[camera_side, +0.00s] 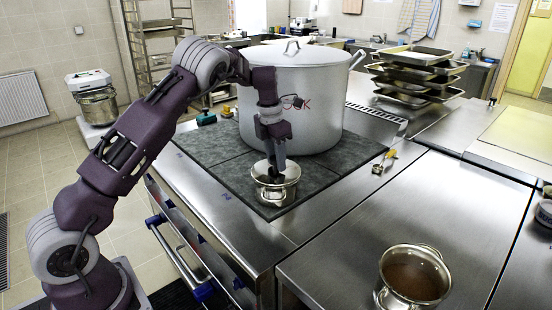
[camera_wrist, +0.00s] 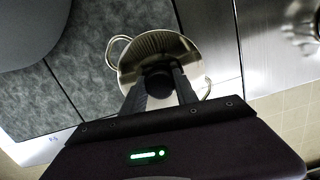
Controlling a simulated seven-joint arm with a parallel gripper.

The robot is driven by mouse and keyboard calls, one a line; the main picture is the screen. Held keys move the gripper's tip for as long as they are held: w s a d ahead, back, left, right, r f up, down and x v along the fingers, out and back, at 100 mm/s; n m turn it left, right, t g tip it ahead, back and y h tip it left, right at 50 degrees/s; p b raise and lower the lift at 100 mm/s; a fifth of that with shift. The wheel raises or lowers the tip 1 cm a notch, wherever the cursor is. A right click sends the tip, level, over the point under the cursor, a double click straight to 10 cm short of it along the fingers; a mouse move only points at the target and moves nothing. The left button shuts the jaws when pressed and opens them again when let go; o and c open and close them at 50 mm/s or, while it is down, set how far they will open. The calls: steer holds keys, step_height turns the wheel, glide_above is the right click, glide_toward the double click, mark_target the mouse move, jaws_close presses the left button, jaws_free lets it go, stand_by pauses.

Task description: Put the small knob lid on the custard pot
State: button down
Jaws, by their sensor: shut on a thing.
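My gripper (camera_side: 277,175) reaches straight down to a small steel pot (camera_side: 275,196) on the dark slab. In the wrist view my gripper (camera_wrist: 160,88) is shut on the black knob (camera_wrist: 160,80) of a round, shiny steel lid (camera_wrist: 160,45). The lid lies over the pot, whose loop handle (camera_wrist: 117,52) shows at its left. I cannot tell whether the lid rests on the rim or is just above it. A second small steel pot (camera_side: 413,275) stands uncovered on the steel counter at the front right, with brownish contents.
A large lidded stockpot (camera_side: 320,100) stands close behind my gripper on the dark slab (camera_side: 215,143). A small metal tool (camera_side: 384,162) lies right of the slab. Stacked trays (camera_side: 410,75) stand at the back right. The steel counter (camera_side: 440,200) between is clear.

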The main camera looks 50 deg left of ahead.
steer(key=c, duration=0.9)
jaws_free()
steer(key=shift+o, duration=0.2)
steer(key=shift+m, duration=0.4)
steer(key=r, duration=0.2)
steer(key=s+r, duration=0.1)
steer(key=r, duration=0.5)
steer(key=shift+s+d+r, duration=0.2)
steer(key=shift+s+r, duration=0.05)
steer(key=s+d+r+m+t+h, duration=0.1)
steer(key=s+d+r+m, duration=0.5)
steer(key=s+m, duration=0.35)
steer(key=s+d+r+m+t, duration=0.1)
steer(key=s+d+r+m, duration=0.55)
steer(key=s+m, duration=0.3)
steer(key=s+d+f+m+t, duration=0.1)
steer(key=s+d+f+m, duration=0.1)
steer(key=s+m, duration=0.5)
steer(key=s+d+f+m+t+y, duration=0.1)
steer(key=s+d+f+m, duration=0.1)
steer(key=s+m, duration=0.6)
steer(key=shift+s+d+f, duration=0.3)
steer(key=shift+s+f, duration=0.45)
steer(key=shift+s, duration=0.05)
